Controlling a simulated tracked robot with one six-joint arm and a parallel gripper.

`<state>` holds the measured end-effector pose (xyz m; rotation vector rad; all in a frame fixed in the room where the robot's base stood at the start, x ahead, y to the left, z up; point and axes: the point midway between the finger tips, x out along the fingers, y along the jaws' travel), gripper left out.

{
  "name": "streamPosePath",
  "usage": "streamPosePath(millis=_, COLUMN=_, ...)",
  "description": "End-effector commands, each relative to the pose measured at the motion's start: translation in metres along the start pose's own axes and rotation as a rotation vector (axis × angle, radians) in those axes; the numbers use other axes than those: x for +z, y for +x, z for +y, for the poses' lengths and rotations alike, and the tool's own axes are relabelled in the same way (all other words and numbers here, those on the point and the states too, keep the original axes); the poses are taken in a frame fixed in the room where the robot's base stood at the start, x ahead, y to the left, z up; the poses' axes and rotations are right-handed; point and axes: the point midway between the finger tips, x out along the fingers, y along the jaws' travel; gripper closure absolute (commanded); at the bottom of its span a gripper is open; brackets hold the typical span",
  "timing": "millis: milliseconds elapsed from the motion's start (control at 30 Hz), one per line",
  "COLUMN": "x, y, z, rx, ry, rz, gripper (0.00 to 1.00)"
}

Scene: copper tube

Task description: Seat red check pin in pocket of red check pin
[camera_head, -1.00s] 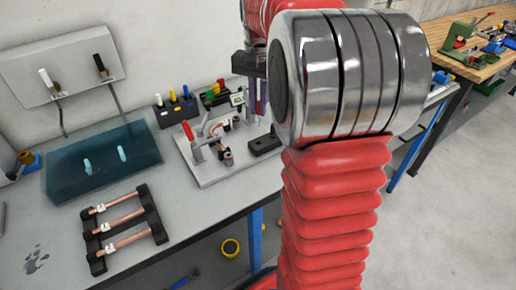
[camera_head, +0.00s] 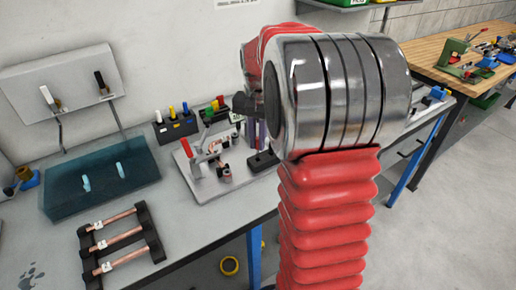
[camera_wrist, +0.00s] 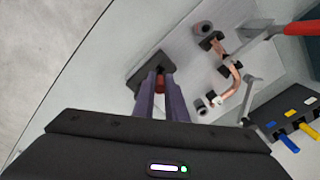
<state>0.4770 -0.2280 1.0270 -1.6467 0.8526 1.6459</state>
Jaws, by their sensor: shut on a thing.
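In the wrist view, the purple fingers of my gripper (camera_wrist: 160,95) are shut on the red check pin (camera_wrist: 159,82). Only a short red piece of the pin shows between the fingertips. A black block (camera_wrist: 145,72) lies directly beyond the fingertips, with the pin over or at it. I cannot tell whether the pin is inside a pocket there or just above it. In the head view, the black block (camera_head: 263,161) lies on the right part of the light fixture plate (camera_head: 207,190).
A copper tube (camera_wrist: 236,80) sits in the fixture beside a red-handled clamp (camera_head: 187,147). Pin holders with coloured pins (camera_head: 176,128) stand behind. A teal tray (camera_head: 100,182) and a black rack with copper tubes (camera_head: 120,240) are at left.

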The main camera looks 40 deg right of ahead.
Motion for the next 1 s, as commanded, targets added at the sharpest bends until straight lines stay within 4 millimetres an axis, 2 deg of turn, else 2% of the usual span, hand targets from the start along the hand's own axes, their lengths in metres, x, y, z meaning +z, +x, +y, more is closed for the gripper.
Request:
streamPosePath(millis=267, x=0.0, y=0.031, z=0.0, rx=0.001, ry=0.0, rz=-0.001, gripper=1.0)
streamPosePath(millis=667, x=0.0, y=0.035, z=0.0, rx=0.001, ry=0.0, rz=-0.001, gripper=1.0)
streamPosePath(millis=700, x=0.0, y=0.035, z=0.0, rx=0.001, ry=0.0, rz=-0.001, gripper=0.86)
streamPosePath(millis=933, x=0.0, y=0.035, z=0.0, rx=0.0, ry=0.0, rz=-0.001, gripper=0.7)
streamPosePath(millis=1000, x=0.0, y=0.035, z=0.0, rx=0.0, ry=0.0, rz=-0.001, gripper=0.7)
